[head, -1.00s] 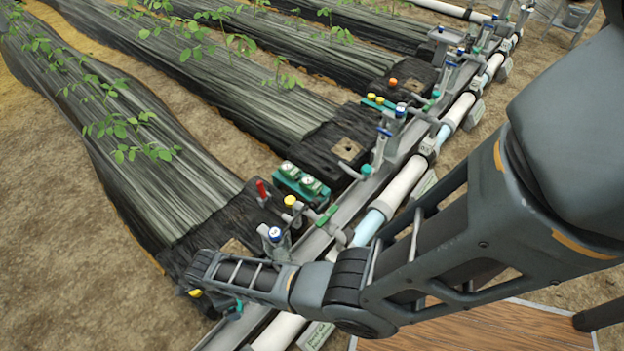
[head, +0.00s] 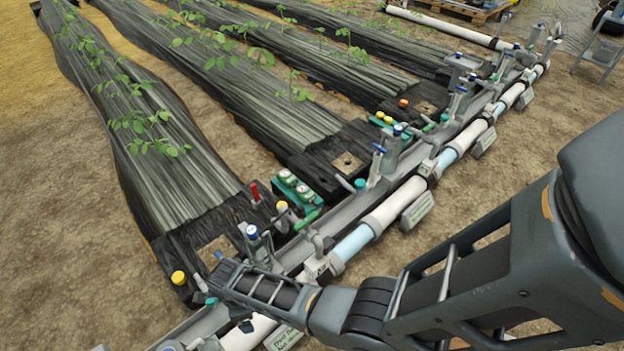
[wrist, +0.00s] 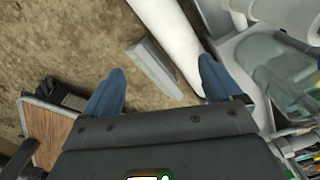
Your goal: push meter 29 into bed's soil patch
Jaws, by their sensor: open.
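No number 29 is readable, so I cannot tell which item is the meter. My gripper (head: 222,272) is beside that patch, over the pipe edge. In the wrist view its blue fingers (wrist: 161,65) are apart with nothing held between them.
A white pipe (head: 400,200) and grey rail run diagonally along the bed ends, with blue-capped valves (head: 251,231) rising from it. A green tray with two gauges (head: 295,187) stands between beds.

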